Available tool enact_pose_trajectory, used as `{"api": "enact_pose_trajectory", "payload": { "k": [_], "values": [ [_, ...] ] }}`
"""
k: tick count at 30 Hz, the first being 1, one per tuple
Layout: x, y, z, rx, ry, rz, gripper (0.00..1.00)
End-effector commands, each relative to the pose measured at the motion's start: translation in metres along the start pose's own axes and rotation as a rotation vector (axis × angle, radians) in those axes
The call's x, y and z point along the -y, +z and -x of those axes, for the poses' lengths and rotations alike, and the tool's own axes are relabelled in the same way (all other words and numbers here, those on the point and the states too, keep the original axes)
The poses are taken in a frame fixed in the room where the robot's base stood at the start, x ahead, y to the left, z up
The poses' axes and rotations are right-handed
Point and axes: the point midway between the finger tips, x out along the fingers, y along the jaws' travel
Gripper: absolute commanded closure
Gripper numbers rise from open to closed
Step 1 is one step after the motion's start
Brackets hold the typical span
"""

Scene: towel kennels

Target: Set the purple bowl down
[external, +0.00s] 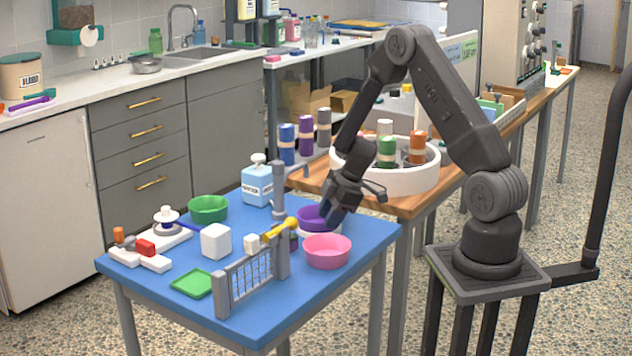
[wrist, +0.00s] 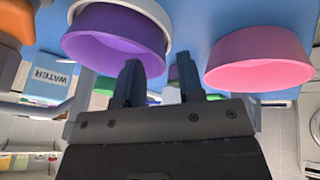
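The purple bowl (external: 310,214) sits upright on a low white round piece (external: 306,231) on the blue table, behind the pink bowl. In the wrist view the purple bowl (wrist: 112,45) is at upper left with the white round piece (wrist: 150,8) around its far side. My gripper (external: 333,212) is low at the bowl's right side. In the wrist view my gripper (wrist: 160,68) has its two fingers apart, with nothing clearly held between them. The left fingertip overlaps the purple bowl's rim in the picture; I cannot tell if it touches.
The pink bowl (external: 327,252) stands close in front, also at right in the wrist view (wrist: 258,60). A grey post (external: 279,200) and a fence panel (external: 248,282) stand left of the bowls. A water jug (external: 257,184) and green bowl (external: 208,209) are farther back.

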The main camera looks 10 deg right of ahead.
Motion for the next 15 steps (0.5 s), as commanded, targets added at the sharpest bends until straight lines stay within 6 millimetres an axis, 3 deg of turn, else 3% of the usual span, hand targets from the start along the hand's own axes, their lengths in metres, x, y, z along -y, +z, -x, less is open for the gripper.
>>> {"api": "enact_pose_trajectory", "payload": {
  "k": [9, 15],
  "values": [
    [-0.001, 0.000, 0.069, 0.000, 0.006, 0.001, 0.65],
    [0.000, 0.000, 0.097, 0.000, 0.003, -0.001, 0.65]
  ]
}}
